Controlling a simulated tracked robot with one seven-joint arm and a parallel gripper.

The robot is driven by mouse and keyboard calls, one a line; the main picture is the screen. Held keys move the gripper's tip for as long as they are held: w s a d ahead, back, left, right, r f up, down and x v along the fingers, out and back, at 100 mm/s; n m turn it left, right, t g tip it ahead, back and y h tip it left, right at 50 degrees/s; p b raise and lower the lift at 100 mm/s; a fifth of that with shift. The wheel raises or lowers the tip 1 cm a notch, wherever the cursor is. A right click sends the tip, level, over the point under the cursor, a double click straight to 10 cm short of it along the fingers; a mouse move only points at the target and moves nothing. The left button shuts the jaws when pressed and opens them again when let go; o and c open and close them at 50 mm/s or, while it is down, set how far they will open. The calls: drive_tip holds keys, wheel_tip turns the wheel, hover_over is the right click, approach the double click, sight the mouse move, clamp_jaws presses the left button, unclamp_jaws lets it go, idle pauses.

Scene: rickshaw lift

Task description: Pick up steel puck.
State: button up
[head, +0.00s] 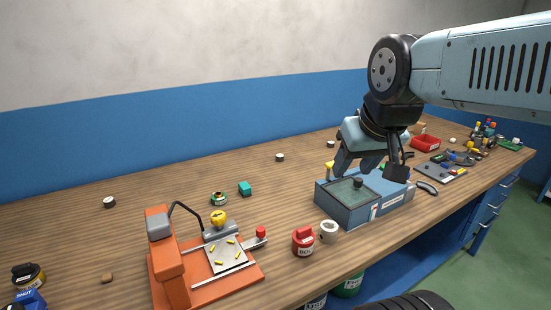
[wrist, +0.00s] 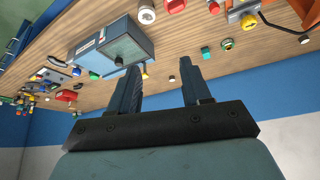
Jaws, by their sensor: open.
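Several small round pucks with dark sides and pale tops stand on the wooden bench. One puck (head: 280,157) is at the back middle, another puck (head: 330,144) is farther right, and a third puck (head: 109,202) is at the left. I cannot tell which is steel. My gripper (head: 354,170) is open and empty, pointing down above a blue-grey box (head: 395,202) in the head view. In the wrist view, my gripper (wrist: 161,64) has its two fingers apart. A small puck (wrist: 171,78) shows in the gap between them, on the bench beyond, not touched.
The glass-topped box carries a dark knob (head: 358,182). An orange fixture (head: 170,262), red pot (head: 303,241), white ring (head: 328,230), teal block (head: 245,188) and green-yellow roll (head: 219,198) stand around. The back middle is mostly clear.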

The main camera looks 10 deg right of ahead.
drive_tip(key=shift+o, duration=0.8)
drive_tip(key=shift+w+r, duration=0.2)
drive_tip(key=shift+w, duration=0.05)
drive_tip(key=shift+o, duration=1.1)
drive_tip(key=w+r+m, duration=0.1)
drive_tip(key=w+r, duration=0.2)
drive_tip(key=w, duration=1.1)
drive_tip(key=shift+r, duration=0.2)
drive_tip(key=m+g+h, duration=0.1)
drive_tip(key=m, duration=0.1)
hover_over(280, 156)
drive_tip(key=s, duration=0.2)
wheel_tip(280, 156, down, 29)
drive_tip(key=shift+s+r, duration=0.1)
drive_tip(key=shift+a+x, duration=0.15)
drive_tip(key=shift+x, duration=1.2)
drive_tip(key=shift+a+x, duration=0.2)
drive_tip(key=shift+x, duration=1.15)
